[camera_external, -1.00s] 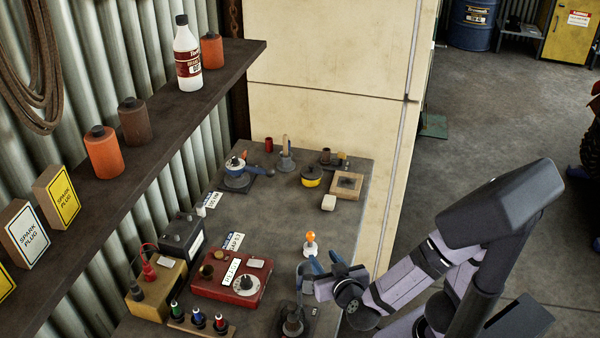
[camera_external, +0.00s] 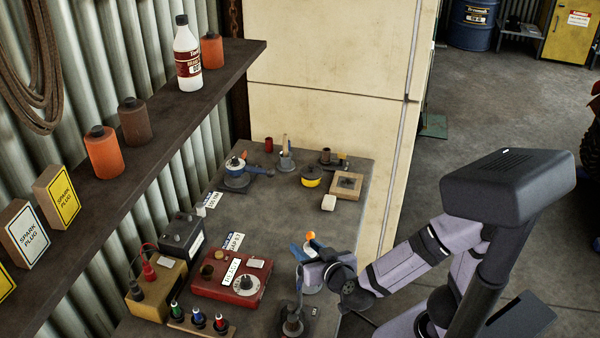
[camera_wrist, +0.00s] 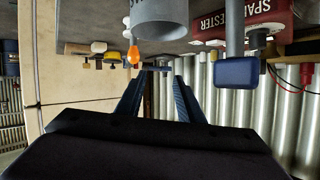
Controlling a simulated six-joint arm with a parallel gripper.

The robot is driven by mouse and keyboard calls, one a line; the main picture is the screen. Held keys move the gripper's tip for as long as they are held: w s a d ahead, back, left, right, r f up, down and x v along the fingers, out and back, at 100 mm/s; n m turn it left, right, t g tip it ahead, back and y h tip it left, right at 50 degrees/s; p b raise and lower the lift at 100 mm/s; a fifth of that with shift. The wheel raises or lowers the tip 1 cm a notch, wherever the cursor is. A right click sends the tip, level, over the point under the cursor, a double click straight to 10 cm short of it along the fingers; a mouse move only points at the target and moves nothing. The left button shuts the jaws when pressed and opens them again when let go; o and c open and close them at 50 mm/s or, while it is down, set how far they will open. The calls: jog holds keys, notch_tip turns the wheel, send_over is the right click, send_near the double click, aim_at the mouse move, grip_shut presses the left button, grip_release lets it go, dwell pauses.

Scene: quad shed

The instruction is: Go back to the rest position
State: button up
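My gripper (camera_external: 304,250) hangs low over the right side of the workbench (camera_external: 270,215), near the red tester box. In the wrist view its two dark blue fingers (camera_wrist: 157,95) stand apart with nothing between them. A small orange-tipped piece (camera_external: 311,237) stands by the fingers, its lower part mostly hidden behind them. An orange bulb shape (camera_wrist: 133,54) also shows beyond the fingers in the wrist view, beside a grey cylinder (camera_wrist: 160,18).
The red tester box (camera_external: 230,279) is left of my gripper. A black-knobbed piece (camera_external: 292,322) stands just in front of it. A shelf (camera_external: 175,125) with bottles and boxes overhangs at left. A cream cabinet (camera_external: 325,90) stands behind. Open floor (camera_external: 480,110) lies to the right.

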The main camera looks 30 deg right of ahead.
jog(key=w+r+n+g+y+p, duration=0.2)
jog(key=w+r+y+p, duration=0.2)
jog(key=w+p, duration=0.3)
jog(key=s+d+f+g, duration=0.2)
jog(key=d, duration=0.2)
jog(key=s+d+f+g+p, duration=0.1)
jog(key=s+d+f+g, duration=0.1)
jog(key=d, duration=0.3)
jog(key=s+d+f+g+h+p, duration=0.1)
jog(key=s+d+f+g, duration=0.1)
jog(key=d+f+g, duration=0.1)
jog(key=shift+s+d+f+n+g, duration=0.35)
jog(key=shift+d+f, duration=0.2)
jog(key=shift+d, duration=0.15)
jog(key=s+d+f+g+h+b, duration=0.1)
jog(key=s+d+f+g, duration=0.1)
jog(key=s, duration=0.3)
jog(key=s+d+f+g+h, duration=0.1)
jog(key=s+d+f+g, duration=0.1)
jog(key=s+d, duration=0.3)
jog(key=shift+f+b, duration=0.4)
jog(key=shift+f, duration=0.35)
jog(key=shift+s+d, duration=0.1)
